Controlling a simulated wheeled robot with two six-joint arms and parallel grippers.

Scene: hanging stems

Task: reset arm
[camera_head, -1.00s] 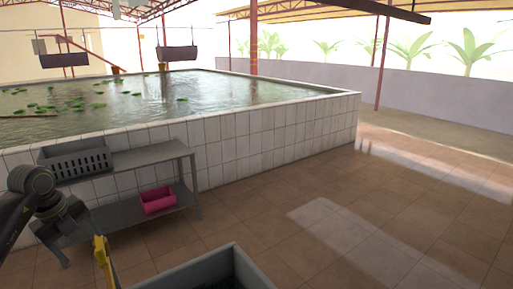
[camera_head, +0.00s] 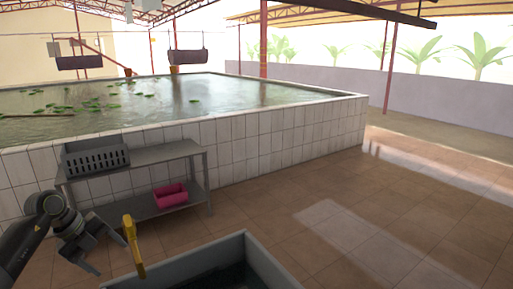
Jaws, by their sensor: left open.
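My left gripper (camera_head: 104,254) is at the lower left of the head view, at the end of my dark left arm. Its dark fingers are spread apart, pointing down and right, with nothing seen between them. It appears in front of the grey metal bench (camera_head: 150,207) and left of the grey tub (camera_head: 262,262). A yellow upright piece (camera_head: 133,246) shows just right of the fingers; I cannot tell what it belongs to or whether it touches them. My right gripper is not in view.
A dark slatted crate (camera_head: 96,159) sits on the bench top and a pink bin (camera_head: 171,195) on its lower shelf. Behind stands a white-tiled water tank (camera_head: 270,135) with floating green leaves. The tiled floor (camera_head: 370,215) at right is clear. Dark planters (camera_head: 188,57) hang at the back.

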